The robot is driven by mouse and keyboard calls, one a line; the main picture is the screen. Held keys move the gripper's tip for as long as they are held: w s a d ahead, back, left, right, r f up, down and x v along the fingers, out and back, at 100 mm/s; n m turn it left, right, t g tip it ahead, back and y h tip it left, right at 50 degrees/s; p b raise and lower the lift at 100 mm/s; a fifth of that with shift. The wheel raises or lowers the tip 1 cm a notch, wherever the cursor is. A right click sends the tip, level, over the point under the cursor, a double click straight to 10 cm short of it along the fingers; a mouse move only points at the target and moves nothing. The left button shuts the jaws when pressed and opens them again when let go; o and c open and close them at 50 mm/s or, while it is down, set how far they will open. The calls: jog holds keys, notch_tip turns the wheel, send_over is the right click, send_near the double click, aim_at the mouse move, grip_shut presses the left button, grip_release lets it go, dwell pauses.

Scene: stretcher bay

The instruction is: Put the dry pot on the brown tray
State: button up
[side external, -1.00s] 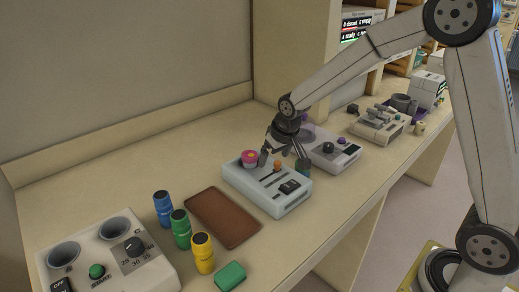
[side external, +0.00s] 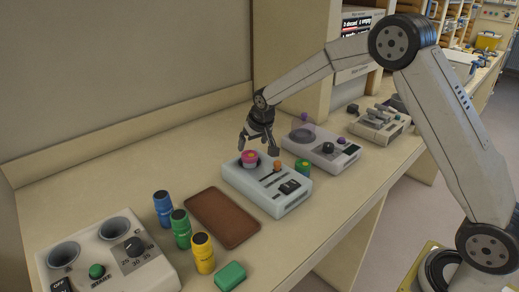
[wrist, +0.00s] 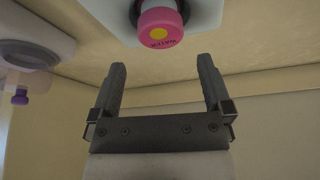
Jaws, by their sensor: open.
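The brown tray (side external: 222,217) lies flat and empty on the bench. Blue (side external: 162,208), green (side external: 180,229) and yellow (side external: 203,253) pots with dark tops stand left of it. A smaller green and yellow round thing (side external: 302,167) is beside the pale machine (side external: 262,199), its lower part hidden. I cannot tell which one is the dry pot. My gripper (side external: 258,149) is open and empty near the machine's pink knob (side external: 249,157). In the wrist view, this pink knob (wrist: 160,28), marked WATER with a yellow spot, lies beyond my open fingers (wrist: 162,66).
A control box (side external: 105,258) with two round wells and a green button stands at the front left. A green block (side external: 230,276) lies near the bench edge. Another grey machine (side external: 325,150) stands behind. The bench at the back left is clear.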

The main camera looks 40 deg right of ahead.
aim_at(249, 154)
jog(key=shift+w+f, duration=0.2)
jog(key=shift+f, duration=0.35)
jog(key=shift+x, duration=2.6)
jog(key=shift+s, duration=0.15)
jog(key=c, duration=1.3)
